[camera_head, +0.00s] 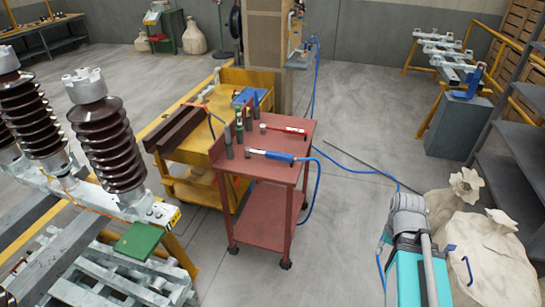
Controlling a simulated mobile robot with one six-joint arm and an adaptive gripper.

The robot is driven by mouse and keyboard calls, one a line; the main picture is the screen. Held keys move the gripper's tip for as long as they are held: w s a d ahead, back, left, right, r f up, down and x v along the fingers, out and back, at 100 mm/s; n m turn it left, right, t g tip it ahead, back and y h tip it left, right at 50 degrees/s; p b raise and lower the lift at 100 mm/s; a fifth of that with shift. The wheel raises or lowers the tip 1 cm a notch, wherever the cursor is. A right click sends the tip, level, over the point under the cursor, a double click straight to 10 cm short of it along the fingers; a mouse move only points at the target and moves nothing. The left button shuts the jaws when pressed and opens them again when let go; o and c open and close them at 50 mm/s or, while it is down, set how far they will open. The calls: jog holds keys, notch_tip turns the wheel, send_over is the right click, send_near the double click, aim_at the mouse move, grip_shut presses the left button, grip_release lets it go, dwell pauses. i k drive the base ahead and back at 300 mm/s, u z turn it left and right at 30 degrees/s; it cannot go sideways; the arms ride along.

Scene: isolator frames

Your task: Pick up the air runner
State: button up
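A tool with a blue body and silver head (272,156) lies flat near the front edge of the top of a red cart (262,177). A blue hose meets its right end, so it looks like the air runner. Nothing lies on top of it. A red-handled tool (285,129) lies behind it, apart from it. My folded grey arm shows at the lower right, well away from the cart. I cannot make out my gripper's fingers in this view.
Upright dark and green cylinders (239,130) stand at the cart's left. A yellow workbench (188,163) adjoins the cart. The blue hose (318,190) hangs at its right and crosses the floor. Brown insulators (112,140) stand left. Pale sacks (480,260) are at lower right. Floor between cart and arm is mostly clear.

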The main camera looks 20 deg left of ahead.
aim_at(280, 156)
jog(key=u, duration=1.6)
jog(key=i, duration=0.8)
jog(key=u, duration=0.4)
